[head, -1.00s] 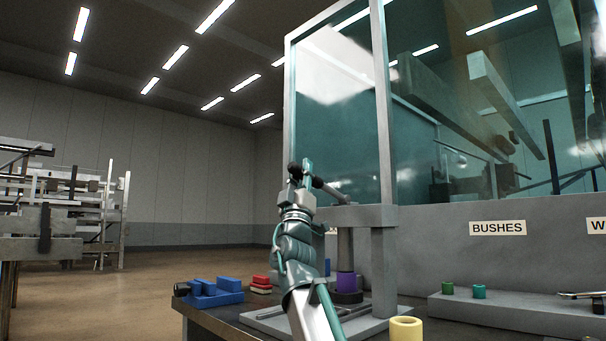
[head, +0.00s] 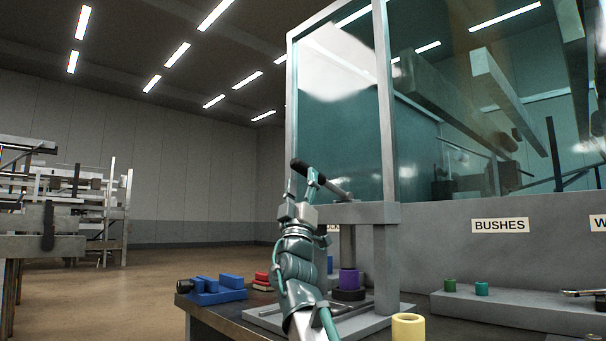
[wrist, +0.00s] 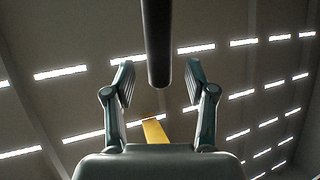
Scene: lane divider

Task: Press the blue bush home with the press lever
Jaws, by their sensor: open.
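The press lever (head: 333,190) is a grey bar with a black grip, sloping up to the left from the press. My gripper (head: 302,182) points upward just below the grip, open, a finger to each side. In the wrist view the dark lever end (wrist: 158,60) lies between and beyond my open fingers (wrist: 160,85), apparently touching neither. A purple bush (head: 349,279) stands on a black base under the press ram (head: 348,243). A small blue piece (head: 329,265) shows beside my arm; I cannot tell whether it is the blue bush.
A yellow bush (head: 408,327) stands in front right. Green bushes (head: 449,286) stand on a grey ledge. A clear guard panel (head: 337,110) rises behind the lever.

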